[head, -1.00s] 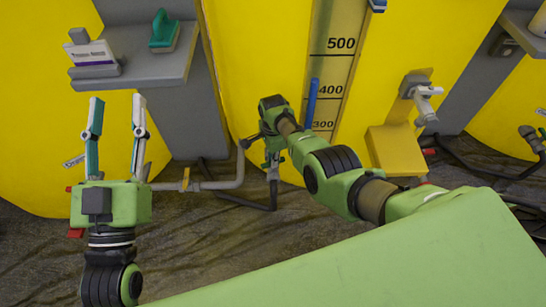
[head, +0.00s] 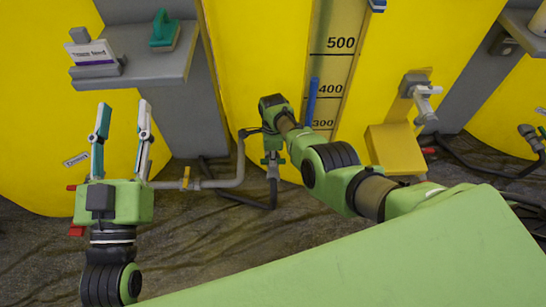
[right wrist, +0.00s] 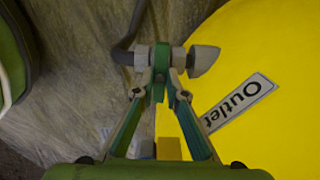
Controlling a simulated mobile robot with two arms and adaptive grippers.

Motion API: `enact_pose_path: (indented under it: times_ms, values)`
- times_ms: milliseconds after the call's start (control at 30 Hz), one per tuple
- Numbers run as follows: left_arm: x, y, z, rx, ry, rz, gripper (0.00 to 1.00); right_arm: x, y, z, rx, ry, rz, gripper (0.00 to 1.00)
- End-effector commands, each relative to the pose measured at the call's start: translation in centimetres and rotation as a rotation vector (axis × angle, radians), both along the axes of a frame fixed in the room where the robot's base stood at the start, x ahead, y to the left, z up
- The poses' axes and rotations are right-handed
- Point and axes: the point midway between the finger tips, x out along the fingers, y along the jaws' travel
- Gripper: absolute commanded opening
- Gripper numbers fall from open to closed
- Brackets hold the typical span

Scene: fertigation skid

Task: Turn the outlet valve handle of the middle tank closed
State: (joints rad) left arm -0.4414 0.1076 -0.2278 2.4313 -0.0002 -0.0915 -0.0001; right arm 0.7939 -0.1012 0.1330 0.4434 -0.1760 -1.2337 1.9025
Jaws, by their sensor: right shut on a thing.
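The middle tank (head: 250,60) is yellow with a level scale. A grey outlet valve (right wrist: 204,62) stands beside the tank in the right wrist view, near a white "Outlet" label (right wrist: 238,102). My right gripper (right wrist: 160,62) is shut on the valve handle, its two fingertips close together between the grey valve parts; the fingers hide most of the handle, so its exact angle cannot be told. In the head view my right gripper (head: 272,160) is low at the tank's left side, partly hidden by its own wrist. My left gripper (head: 123,122) is open and empty, fingers pointing up.
A grey pipe (head: 225,183) with a yellow-handled valve (head: 186,177) runs behind my left gripper. A dark hose (head: 245,203) lies below my right gripper. A grey shelf (head: 140,80) holds a box and a green brush.

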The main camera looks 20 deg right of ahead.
Motion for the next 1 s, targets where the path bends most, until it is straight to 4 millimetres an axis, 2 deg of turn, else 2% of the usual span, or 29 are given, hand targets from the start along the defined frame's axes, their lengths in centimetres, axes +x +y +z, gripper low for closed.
enact_pose_path:
  times_ms: [167,200,233,267,667,833,1000]
  values:
    - [0.0,0.0,0.0,0.000,0.000,0.000,0.40,0.0,0.1,0.0,0.002,0.000,-0.002,0.00]
    - [0.0,0.0,0.0,0.000,0.000,0.000,0.40,0.0,0.1,0.0,0.002,0.000,-0.002,0.20]
    - [0.0,0.0,0.0,0.000,0.000,0.000,0.40,0.0,0.1,0.0,0.002,0.000,-0.002,0.28]
    - [0.0,0.0,0.0,0.000,0.000,0.000,0.40,0.0,0.1,0.0,0.002,0.000,-0.002,0.29]
    - [-0.1,0.0,0.1,-0.001,-0.004,-0.002,0.40,0.1,0.0,0.2,0.001,-0.001,0.000,0.29]
    - [-0.1,0.0,0.1,-0.001,-0.003,-0.001,0.40,0.1,0.1,1.2,0.000,-0.002,0.000,0.29]
    - [-0.1,0.0,0.1,0.000,-0.003,-0.001,0.40,0.0,0.0,3.1,0.001,-0.002,-0.001,0.29]
